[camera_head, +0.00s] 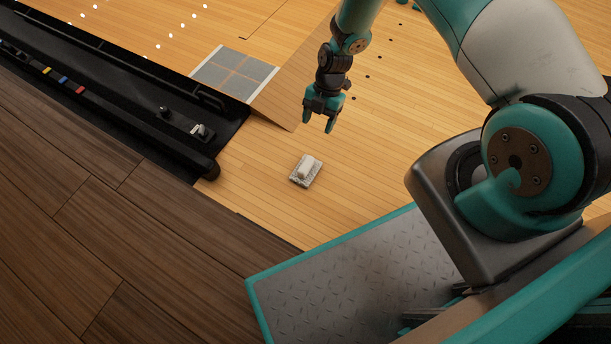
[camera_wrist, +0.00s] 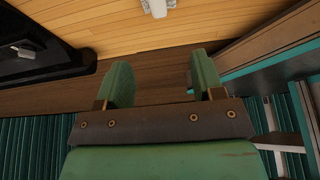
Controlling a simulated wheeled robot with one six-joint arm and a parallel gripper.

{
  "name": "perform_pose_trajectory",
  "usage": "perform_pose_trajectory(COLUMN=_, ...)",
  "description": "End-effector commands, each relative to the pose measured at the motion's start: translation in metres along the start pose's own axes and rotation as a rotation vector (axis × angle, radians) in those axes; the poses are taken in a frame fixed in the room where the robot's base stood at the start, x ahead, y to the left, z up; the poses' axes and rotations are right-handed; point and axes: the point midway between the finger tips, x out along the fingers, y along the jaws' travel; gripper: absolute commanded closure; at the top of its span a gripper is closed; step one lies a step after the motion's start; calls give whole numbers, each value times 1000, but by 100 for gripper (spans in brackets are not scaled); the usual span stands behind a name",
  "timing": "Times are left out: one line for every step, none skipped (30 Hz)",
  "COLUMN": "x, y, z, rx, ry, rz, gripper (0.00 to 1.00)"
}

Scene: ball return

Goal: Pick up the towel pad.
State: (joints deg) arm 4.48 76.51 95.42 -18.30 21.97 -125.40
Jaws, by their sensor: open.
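The towel pad (camera_head: 303,175) is a small grey-white flat pad with a pale raised handle or roll on top. It lies on the light wood floor in the head view, below the arm's end. My gripper (camera_head: 319,124) hangs above and beyond the pad, fingers pointing down, open and empty, apart from it. In the wrist view, my gripper's two green fingers (camera_wrist: 163,82) are spread with nothing between them. A pale object, seemingly the pad (camera_wrist: 157,6), is cut off at the top edge there.
A black ball-return track (camera_head: 130,115) runs along the left, with a small pale item (camera_head: 201,131) at its near end. A grey gridded panel (camera_head: 234,73) lies behind. Dark wood flooring (camera_head: 110,230) fills the lower left. The floor around the pad is clear.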

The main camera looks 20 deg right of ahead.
Motion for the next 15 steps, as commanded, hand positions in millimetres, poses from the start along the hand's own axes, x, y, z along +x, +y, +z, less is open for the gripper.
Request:
perform_pose_trajectory(x=11, y=-1, z=2, rx=-5, ry=1, rz=-2, gripper=38)
perform_pose_trajectory(x=16, y=-1, z=2, rx=-7, ry=1, rz=-2, gripper=38)
perform_pose_trajectory(x=24, y=-1, z=3, rx=-8, ry=2, rz=-3, gripper=38)
perform_pose_trajectory(x=30, y=-2, z=3, rx=-8, ry=2, rz=-3, gripper=38)
perform_pose_trajectory(x=37, y=-2, z=3, rx=-8, ry=2, rz=-4, gripper=38)
perform_pose_trajectory(x=48, y=-1, z=3, rx=-8, ry=2, rz=-4, gripper=38)
perform_pose_trajectory(x=55, y=-2, z=3, rx=-9, ry=2, rz=-4, gripper=38)
perform_pose_trajectory(x=62, y=-2, z=3, rx=-8, ry=2, rz=-4, gripper=38)
perform_pose_trajectory(x=71, y=-1, z=3, rx=-8, ry=2, rz=-4, gripper=38)
perform_pose_trajectory(x=78, y=-2, z=3, rx=-7, ry=2, rz=-4, gripper=38)
perform_pose_trajectory(x=85, y=-2, z=3, rx=-7, ry=2, rz=-4, gripper=38)
perform_pose_trajectory(x=93, y=-1, z=3, rx=-7, ry=2, rz=-4, gripper=38)
perform_pose_trajectory(x=99, y=-1, z=3, rx=-7, ry=2, rz=-4, gripper=38)
perform_pose_trajectory(x=104, y=-1, z=3, rx=-7, ry=2, rz=-3, gripper=38)
perform_pose_trajectory(x=110, y=-1, z=3, rx=-6, ry=1, rz=-3, gripper=38)
